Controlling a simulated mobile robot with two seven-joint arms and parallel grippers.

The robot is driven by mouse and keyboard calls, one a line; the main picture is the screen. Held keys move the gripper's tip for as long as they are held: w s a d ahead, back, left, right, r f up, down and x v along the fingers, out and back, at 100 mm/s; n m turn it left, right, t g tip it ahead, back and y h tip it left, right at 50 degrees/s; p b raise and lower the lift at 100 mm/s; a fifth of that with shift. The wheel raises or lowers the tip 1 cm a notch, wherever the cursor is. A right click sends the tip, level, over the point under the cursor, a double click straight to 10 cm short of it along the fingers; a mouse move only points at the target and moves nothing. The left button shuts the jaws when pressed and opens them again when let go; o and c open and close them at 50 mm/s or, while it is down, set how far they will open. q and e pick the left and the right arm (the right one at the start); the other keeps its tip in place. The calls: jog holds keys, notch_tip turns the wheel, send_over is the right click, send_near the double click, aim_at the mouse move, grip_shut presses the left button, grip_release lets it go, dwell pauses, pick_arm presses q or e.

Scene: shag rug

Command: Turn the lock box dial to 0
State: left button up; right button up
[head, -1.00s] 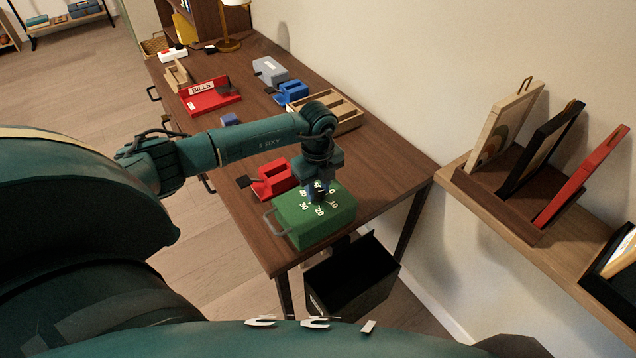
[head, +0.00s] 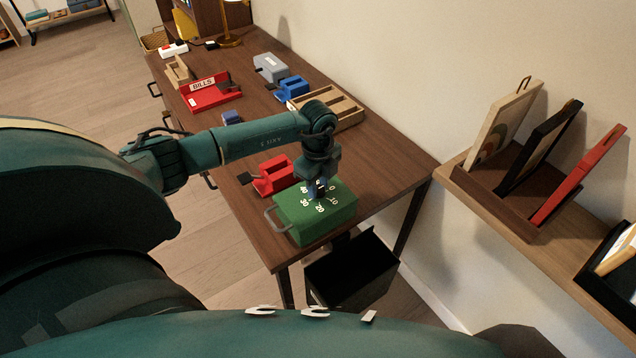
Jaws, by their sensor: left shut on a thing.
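The green lock box (head: 325,221) stands near the front end of the brown desk, with a grey handle (head: 275,218) on its left side. White numbers 0, 10, 20, 30 and 40 are spread around the dial on its top. My left gripper (head: 318,190) points down at the box top and is shut on the dial. The dial is mostly hidden by the gripper, so I cannot read its pointer. My right gripper is not in view.
A red item (head: 272,177) sits close beside the box. A wooden organizer (head: 345,108), a blue item (head: 292,89) and a red BILLS tray (head: 210,95) stand farther back. A black bin (head: 350,278) is below the desk's front edge. A wall shelf (head: 530,245) holds upright frames at right.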

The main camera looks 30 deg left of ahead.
aim_at(318, 188)
pick_arm(q)
jog(key=o, duration=1)
notch_tip(318, 188, up, 13)
jog(key=shift+r+b, duration=0.15)
jog(key=shift+b, duration=0.6)
